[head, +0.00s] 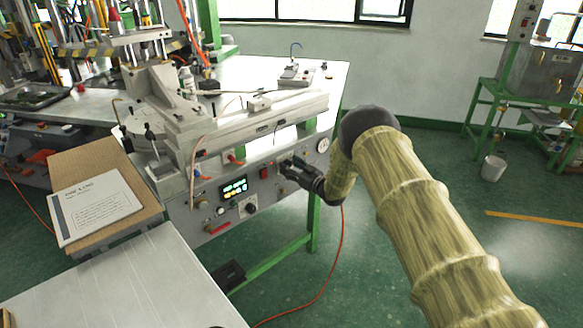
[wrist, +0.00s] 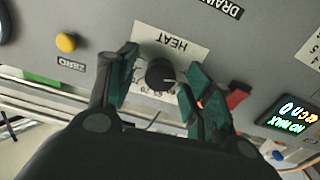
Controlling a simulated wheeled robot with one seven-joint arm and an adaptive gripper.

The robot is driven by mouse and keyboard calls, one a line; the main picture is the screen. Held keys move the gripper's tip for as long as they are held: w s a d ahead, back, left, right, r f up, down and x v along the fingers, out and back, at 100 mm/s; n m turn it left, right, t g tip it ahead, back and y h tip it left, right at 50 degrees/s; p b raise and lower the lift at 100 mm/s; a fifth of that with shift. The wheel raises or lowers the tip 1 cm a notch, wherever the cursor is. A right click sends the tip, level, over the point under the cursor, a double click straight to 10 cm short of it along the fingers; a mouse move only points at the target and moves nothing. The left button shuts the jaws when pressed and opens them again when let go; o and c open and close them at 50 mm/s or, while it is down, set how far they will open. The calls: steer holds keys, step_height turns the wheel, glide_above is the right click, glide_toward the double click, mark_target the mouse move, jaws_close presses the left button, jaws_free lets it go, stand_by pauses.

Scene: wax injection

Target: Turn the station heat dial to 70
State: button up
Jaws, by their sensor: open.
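The heat dial (wrist: 160,75) is a round black knob on the grey station panel, under a pale label reading HEAT, upside down in the wrist view. Scale numbers, 70 and 65 among them, show beside the knob; its pointer setting is not clear. My gripper (wrist: 165,65) is open, with one green-padded finger on each side of the dial. Gaps show between the pads and the knob. In the head view my gripper (head: 288,168) is at the panel's right part, and it hides the dial.
A lit display (wrist: 290,115) and a red switch (wrist: 238,96) sit right of the dial in the wrist view. A yellow button (wrist: 66,42) marked ZERO is to the left. In the head view, a gauge (head: 323,145) is right of my gripper and another black knob (head: 250,208) is lower left.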

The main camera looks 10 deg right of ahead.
steer(key=c, duration=1)
